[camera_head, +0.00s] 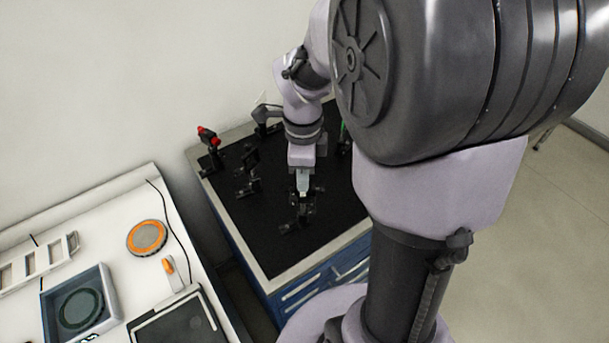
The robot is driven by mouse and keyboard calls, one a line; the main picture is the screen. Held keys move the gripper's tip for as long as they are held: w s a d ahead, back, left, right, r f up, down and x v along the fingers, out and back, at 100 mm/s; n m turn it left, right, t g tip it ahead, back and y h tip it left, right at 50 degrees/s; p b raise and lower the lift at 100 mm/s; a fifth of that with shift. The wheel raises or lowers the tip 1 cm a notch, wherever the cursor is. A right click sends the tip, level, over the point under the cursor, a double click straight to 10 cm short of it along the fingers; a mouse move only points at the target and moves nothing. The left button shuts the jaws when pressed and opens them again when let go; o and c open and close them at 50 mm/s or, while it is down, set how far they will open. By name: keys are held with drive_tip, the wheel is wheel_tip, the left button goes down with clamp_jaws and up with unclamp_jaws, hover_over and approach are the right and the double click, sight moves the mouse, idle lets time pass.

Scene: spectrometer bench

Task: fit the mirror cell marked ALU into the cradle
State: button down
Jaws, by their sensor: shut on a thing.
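My gripper (303,191) points down over the black bench top (250,232). Its jaws are shut on a small dark thing at a black mount, which stands toward the front of the bench. I cannot read any ALU mark at this size, and the held thing is mostly hidden by the gripper. I cannot tell the cradle apart from the black mount (300,210) below the gripper, nor whether the held thing touches it.
A mount with red parts (208,137) stands at the bench's back left. Black optic mounts (247,180) stand left of my gripper. A white table (120,235) at left holds a blue-grey tray (112,303), an orange-rimmed disc (147,238) and a white rack (40,262).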

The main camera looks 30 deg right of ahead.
drive_tip(key=shift+w+r, duration=0.1)
drive_tip(key=shift+r, duration=0.05)
drive_tip(key=shift+a+r+p, duration=0.2)
drive_tip(key=shift+r+p, duration=0.85)
drive_tip(key=shift+r, duration=0.35)
drive_tip(key=shift+d+f, duration=0.1)
drive_tip(key=shift+f, duration=0.1)
drive_tip(key=shift+f+b, duration=0.9)
drive_tip(key=shift+b, duration=0.25)
drive_tip(key=shift+r+p, duration=0.85)
drive_tip(key=shift+r, duration=0.2)
drive_tip(key=shift+r, duration=0.15)
